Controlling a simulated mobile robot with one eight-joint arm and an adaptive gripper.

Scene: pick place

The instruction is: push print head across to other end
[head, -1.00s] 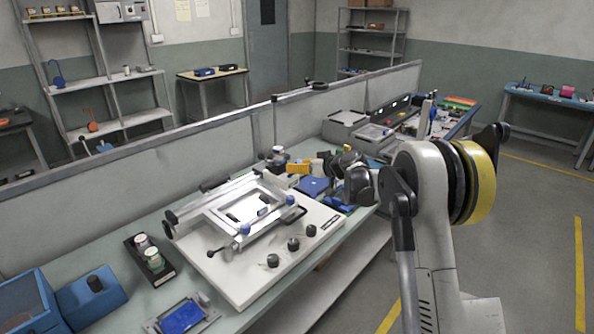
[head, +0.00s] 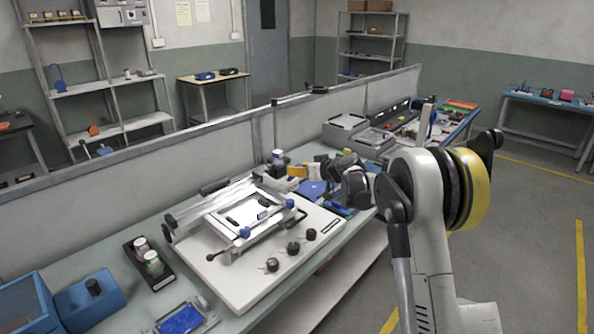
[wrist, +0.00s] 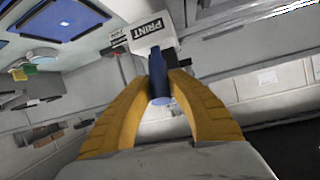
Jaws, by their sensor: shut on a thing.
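In the wrist view my gripper (wrist: 160,74) is shut on an upright blue handle (wrist: 158,88), with a yellow finger on either side. Just beyond the handle is a white block with a PRINT label (wrist: 148,29), apparently part of the print head. In the head view the screen-printing press (head: 205,257) has a white base, a pale tilted frame and blue knobs. My arm reaches left to the press's far right side. My fingers and the held handle are too small and crowded to make out surely there.
A low partition (head: 140,165) runs behind the bench. Left of the press are a dark holder with jars (head: 150,262), a blue box (head: 90,300) and a blue-screened device (head: 182,319). Black knobs (head: 293,248) stand on the press's front. Blue and yellow items crowd its right side.

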